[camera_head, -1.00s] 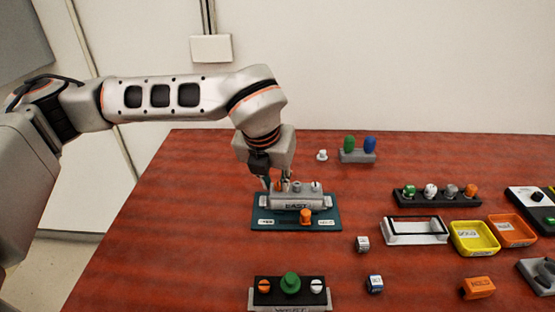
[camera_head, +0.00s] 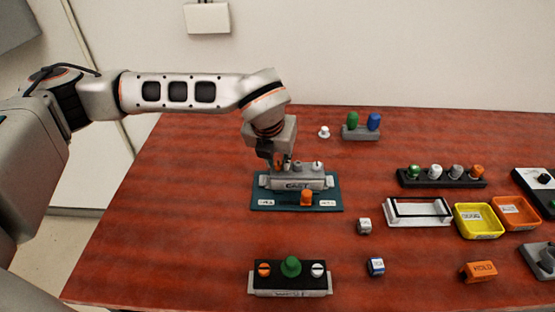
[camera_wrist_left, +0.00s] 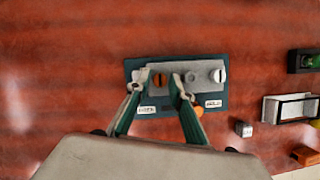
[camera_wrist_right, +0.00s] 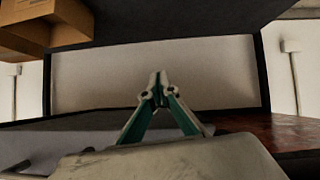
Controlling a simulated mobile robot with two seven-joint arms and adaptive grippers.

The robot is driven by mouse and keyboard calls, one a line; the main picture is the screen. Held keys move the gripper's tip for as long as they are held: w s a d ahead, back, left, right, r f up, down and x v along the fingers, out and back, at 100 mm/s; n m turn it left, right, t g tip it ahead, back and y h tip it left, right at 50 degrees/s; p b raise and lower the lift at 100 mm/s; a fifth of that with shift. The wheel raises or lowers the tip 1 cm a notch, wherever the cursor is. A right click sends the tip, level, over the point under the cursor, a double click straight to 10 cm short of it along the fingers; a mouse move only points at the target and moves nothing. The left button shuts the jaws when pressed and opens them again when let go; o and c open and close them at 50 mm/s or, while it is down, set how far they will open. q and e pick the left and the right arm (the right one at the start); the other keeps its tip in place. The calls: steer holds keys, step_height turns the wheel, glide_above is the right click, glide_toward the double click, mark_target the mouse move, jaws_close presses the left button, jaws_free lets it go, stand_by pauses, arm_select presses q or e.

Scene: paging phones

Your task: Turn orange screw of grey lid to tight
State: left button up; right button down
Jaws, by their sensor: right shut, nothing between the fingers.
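The grey lid marked EAST (camera_head: 297,184) sits on a teal mat (camera_head: 262,205) left of the table's middle. In the left wrist view its orange screw (camera_wrist_left: 160,80) is at the left end of the lid, its slot running roughly up and down. A grey knob and a white slotted screw (camera_wrist_left: 219,76) are to its right. My left gripper (camera_wrist_left: 158,83) is open, with one finger on each side of the orange screw and visible gaps. In the head view the fingers partly hide that screw. My right gripper (camera_wrist_right: 160,90) is shut and empty, away from the lid.
An orange knob (camera_head: 306,198) stands on the mat before the lid. A second lid (camera_head: 291,279) with orange, green and white tops is nearer. A knob rack (camera_head: 441,182), white frame (camera_head: 418,212), yellow tray (camera_head: 457,216) and orange tray (camera_head: 535,219) are right. The left table area is clear.

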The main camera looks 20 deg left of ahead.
arm_select(q)
steer(key=shift+f, duration=0.1)
steer(key=shift+c, duration=0.5)
jaws_close()
